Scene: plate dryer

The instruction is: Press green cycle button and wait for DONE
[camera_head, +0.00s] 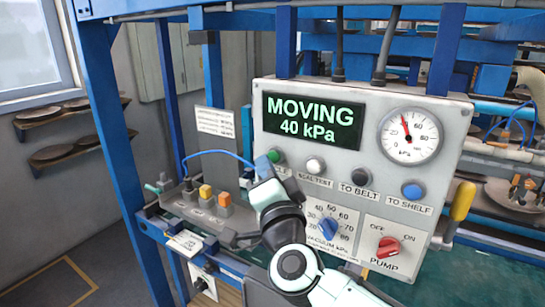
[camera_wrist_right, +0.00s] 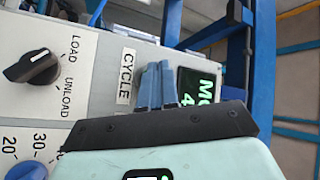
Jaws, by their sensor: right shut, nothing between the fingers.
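The grey control panel (camera_head: 260,140) carries a display (camera_head: 312,120) that reads "MOVING 40 kPa" in green letters. The green button (camera_head: 273,155) sits below the display's left end, above a label partly covered by my right gripper. My right gripper (camera_head: 263,168) is shut and empty, its tips close by the green button; I cannot tell whether they touch it. In the right wrist view the blue fingers (camera_wrist_right: 155,86) are together beside the CYCLE label (camera_wrist_right: 126,76), and the green button is hidden. The display's edge (camera_wrist_right: 196,86) also shows there. My left gripper is out of view.
A round gauge (camera_head: 409,136), a white button (camera_head: 315,165), a dark button (camera_head: 360,177), a blue button (camera_head: 413,190), a vacuum knob (camera_head: 328,229) and a red pump switch (camera_head: 388,247) share the panel. A LOAD/UNLOAD knob (camera_wrist_right: 33,68) shows in the wrist view. Blue frame posts surround the panel.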

